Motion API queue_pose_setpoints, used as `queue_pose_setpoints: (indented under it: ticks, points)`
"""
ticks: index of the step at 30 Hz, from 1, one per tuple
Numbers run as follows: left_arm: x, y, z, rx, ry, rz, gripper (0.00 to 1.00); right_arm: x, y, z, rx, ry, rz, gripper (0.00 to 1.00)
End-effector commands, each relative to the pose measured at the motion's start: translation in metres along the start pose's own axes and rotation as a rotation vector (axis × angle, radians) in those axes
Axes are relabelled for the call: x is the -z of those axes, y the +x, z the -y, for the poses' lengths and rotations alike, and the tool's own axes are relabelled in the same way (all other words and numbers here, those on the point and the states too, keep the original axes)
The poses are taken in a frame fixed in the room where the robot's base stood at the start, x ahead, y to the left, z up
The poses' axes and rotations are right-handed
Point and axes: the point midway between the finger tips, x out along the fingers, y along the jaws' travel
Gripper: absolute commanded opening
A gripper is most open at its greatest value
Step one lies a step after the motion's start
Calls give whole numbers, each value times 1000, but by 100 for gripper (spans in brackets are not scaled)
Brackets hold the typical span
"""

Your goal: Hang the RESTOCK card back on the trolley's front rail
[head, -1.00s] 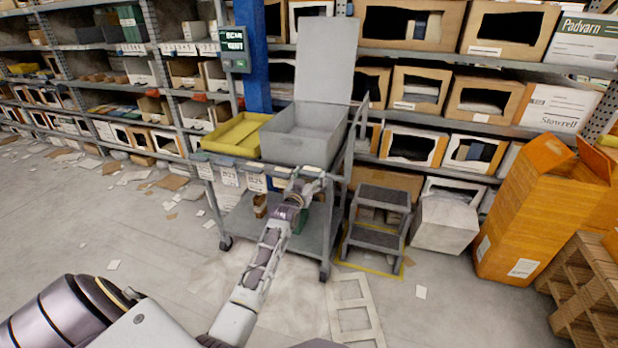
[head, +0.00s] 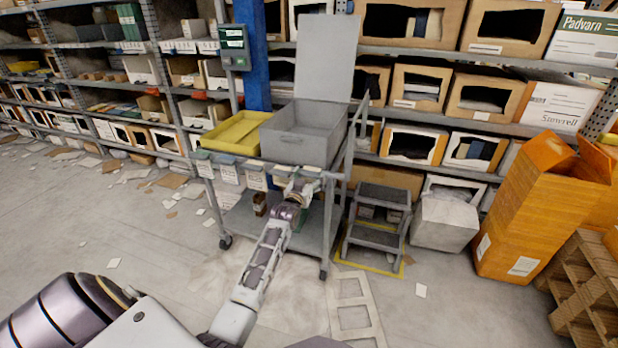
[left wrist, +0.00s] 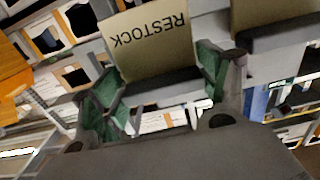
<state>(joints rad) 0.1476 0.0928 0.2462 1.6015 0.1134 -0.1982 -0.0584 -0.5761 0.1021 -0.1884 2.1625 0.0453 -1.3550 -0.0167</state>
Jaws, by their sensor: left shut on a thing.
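The RESTOCK card (left wrist: 150,42) is tan with dark lettering, upside down in the left wrist view. My left gripper (left wrist: 160,75) is shut on it, with a green-padded finger at each side. In the head view my left gripper (head: 300,183) is at the front of the grey trolley (head: 333,215), close to its right front corner. The front rail (head: 225,160) carries white hanging cards (head: 229,174), left of my gripper. I cannot tell whether the RESTOCK card touches the rail. My right gripper is not in view.
A grey open-lidded bin (head: 300,135) and a yellow tray (head: 232,134) stand on the trolley top. A step stool (head: 380,220) stands close on the right. Orange cartons (head: 530,215) and a wooden pallet (head: 590,285) are farther right. The floor at left has scattered paper.

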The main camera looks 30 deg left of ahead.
Motion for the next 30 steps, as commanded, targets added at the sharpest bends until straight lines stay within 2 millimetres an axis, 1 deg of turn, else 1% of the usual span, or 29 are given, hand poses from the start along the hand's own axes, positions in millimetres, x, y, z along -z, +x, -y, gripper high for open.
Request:
queue_pose_setpoints:
  ticks: [30]
  points:
    - [-19, 0, 0, 0, 0, 0, 55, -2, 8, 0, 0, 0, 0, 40]
